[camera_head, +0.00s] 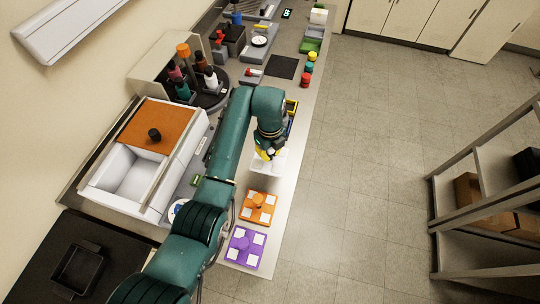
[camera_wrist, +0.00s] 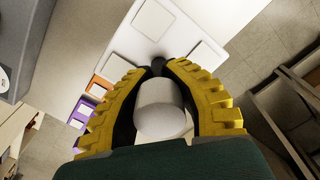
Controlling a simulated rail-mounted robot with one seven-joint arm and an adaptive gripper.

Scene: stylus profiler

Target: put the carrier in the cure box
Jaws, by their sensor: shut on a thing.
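A white carrier (camera_head: 280,165), a plate with pale square pads and a light cylindrical knob (camera_wrist: 160,108), is at my gripper (camera_head: 268,154). In the wrist view, my gripper's yellow fingers (camera_wrist: 158,68) are shut around the knob, and the plate (camera_wrist: 122,42) extends beyond them. The plate looks much larger there than the other carriers, so it appears raised above the bench. A white box (camera_head: 128,176), likely the cure box, stands to the left of my arm. Its orange lid (camera_head: 148,122) with a black knob covers the upper part; the lower part is open and looks empty.
An orange carrier (camera_head: 258,208) and a purple carrier (camera_head: 244,247) lie along the bench's right edge. A bottle carousel (camera_head: 205,95) stands behind the box. A black tray (camera_head: 77,270) is at lower left. A shelf rack (camera_head: 480,205) stands across the floor.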

